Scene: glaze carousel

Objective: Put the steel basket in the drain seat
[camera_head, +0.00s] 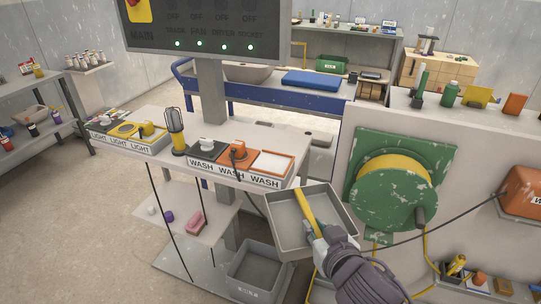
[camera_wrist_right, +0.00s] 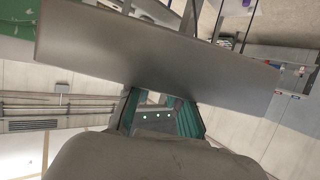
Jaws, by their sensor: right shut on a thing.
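The steel basket (camera_head: 283,208) is a grey, open, shallow box at lower centre of the head view, tilted in front of the bench's right end. My right gripper (camera_head: 318,231) is shut on it at its near right side. A yellow strip (camera_head: 304,208) shows across the basket; I cannot tell whether it lies inside. In the right wrist view a broad grey metal face, likely the basket (camera_wrist_right: 150,48), fills the upper middle, just beyond the teal fingers of my gripper (camera_wrist_right: 160,112). I cannot pick out the drain seat. My left gripper is out of view.
The bench (camera_head: 290,138) carries the WASH tray row (camera_head: 232,174) and LIGHT tray row (camera_head: 125,141). A grey bin (camera_head: 256,275) stands below. A green reel (camera_head: 395,190) is mounted on the wall panel to the right, with a dark cable running past it. Open floor lies at left.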

